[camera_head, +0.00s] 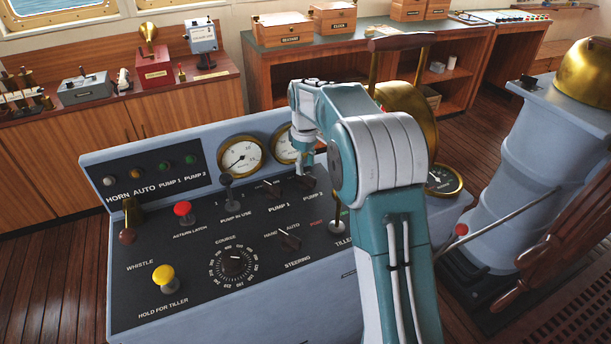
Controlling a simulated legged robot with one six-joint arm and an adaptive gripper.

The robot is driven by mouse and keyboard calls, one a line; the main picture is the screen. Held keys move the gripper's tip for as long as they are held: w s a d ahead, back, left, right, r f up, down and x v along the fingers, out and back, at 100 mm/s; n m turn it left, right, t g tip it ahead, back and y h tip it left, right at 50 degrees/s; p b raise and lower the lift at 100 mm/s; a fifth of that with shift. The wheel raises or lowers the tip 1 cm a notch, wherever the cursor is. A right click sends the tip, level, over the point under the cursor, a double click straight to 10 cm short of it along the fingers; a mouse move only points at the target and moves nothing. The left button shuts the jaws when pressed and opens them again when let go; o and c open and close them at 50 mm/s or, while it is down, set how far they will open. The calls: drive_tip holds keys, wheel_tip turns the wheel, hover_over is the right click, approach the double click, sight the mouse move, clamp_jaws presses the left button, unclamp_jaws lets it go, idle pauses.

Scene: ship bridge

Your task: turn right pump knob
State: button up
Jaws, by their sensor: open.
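The blue-grey console has a black panel (190,250) with two dark pump knobs side by side. The left pump knob (270,189) is in clear view, with its label below it. The right pump knob (306,182) lies under my gripper (306,172) and is partly hidden by it. My arm reaches over the console from the front right, and my gripper points down at the right knob. The gripper is small in the picture; I cannot tell whether its fingers touch the knob or stand just above it.
Two pressure gauges, one of them a left gauge (241,155), stand behind the knobs. A red button (183,209) and yellow button (164,275) sit left.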

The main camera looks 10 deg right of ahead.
sight(306, 175)
wheel_tip(306, 175, down, 4)
drive_tip(key=shift+f, duration=0.15)
clamp_jaws()
drive_tip(key=shift+m, duration=0.3)
drive_tip(key=m, duration=1.1)
idle(0.5)
drive_tip(key=shift+s+m, duration=0.1)
drive_tip(key=shift+m, duration=0.2)
